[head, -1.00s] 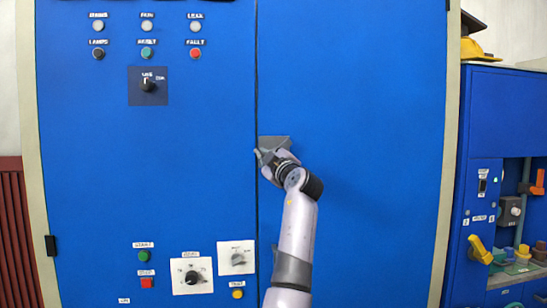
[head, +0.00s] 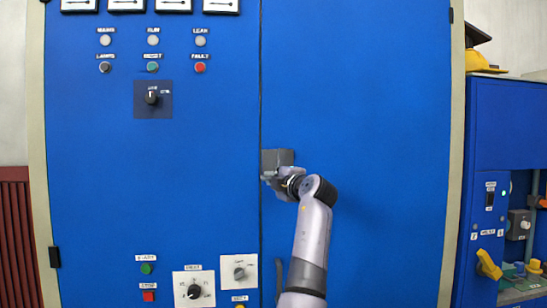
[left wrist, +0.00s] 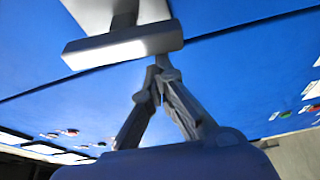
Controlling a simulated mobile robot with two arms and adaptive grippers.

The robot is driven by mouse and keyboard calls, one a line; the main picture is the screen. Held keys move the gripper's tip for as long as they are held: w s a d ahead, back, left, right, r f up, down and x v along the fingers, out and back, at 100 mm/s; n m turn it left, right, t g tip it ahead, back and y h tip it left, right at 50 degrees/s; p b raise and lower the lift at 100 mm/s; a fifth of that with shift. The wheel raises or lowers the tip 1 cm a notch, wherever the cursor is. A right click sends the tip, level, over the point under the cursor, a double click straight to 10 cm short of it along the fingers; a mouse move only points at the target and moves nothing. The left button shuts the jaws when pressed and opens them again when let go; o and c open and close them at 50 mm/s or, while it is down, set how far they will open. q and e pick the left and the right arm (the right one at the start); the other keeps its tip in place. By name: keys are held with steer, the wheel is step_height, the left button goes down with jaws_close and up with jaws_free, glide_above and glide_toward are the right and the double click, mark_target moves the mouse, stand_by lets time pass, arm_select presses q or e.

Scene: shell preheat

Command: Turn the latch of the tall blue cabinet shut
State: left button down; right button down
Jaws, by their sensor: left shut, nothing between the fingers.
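The tall blue cabinet (head: 360,90) fills most of the head view. Its latch sits beside the vertical door seam; the grey plate (head: 277,157) shows above my gripper, and the handle is mostly hidden there. In the left wrist view the latch handle (left wrist: 122,50) is a grey bar lying roughly along the seam, in front of its pale plate (left wrist: 100,12). My left gripper (head: 271,177) is shut and empty; its fingertips (left wrist: 162,66) meet close beside one end of the bar. I cannot tell whether they touch it. My right gripper is not in view.
Knobs (head: 152,97), lamps and buttons are on the left door. A lower blue unit (head: 510,130) with a yellow lever (head: 488,265) stands at the right, a yellow hard hat (head: 480,62) above it.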

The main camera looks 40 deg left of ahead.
arm_select(q)
steer(key=shift+w+d+f, duration=0.1)
steer(key=shift+f, duration=0.05)
stand_by(0.3)
steer(key=v, duration=1.2)
stand_by(0.4)
